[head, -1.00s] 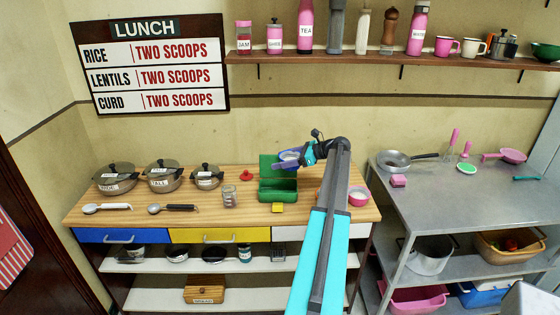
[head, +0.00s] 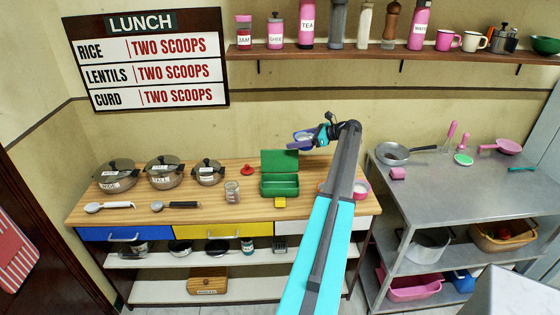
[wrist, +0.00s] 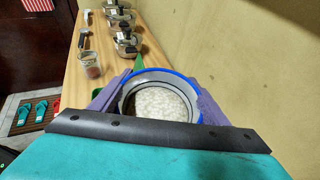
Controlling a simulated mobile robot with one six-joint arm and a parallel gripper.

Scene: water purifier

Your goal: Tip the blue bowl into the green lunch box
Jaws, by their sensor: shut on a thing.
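My gripper (head: 303,143) is shut on the blue bowl (head: 302,136) and holds it in the air, above and slightly right of the lunch box. The wrist view shows the bowl's blue rim (wrist: 141,73) and pale inside between the two purple fingers. White, grainy food (wrist: 158,103) lies in it, and the bowl looks near level. The green lunch box (head: 280,190) stands on the wooden counter with its lid raised at the back and a yellow latch in front. I see no food in it, but its inside is small in view.
A glass jar (head: 232,191) and a red knob-like piece (head: 247,170) are left of the box. A pink bowl (head: 361,188) sits right, partly behind my arm. The wall is close behind.

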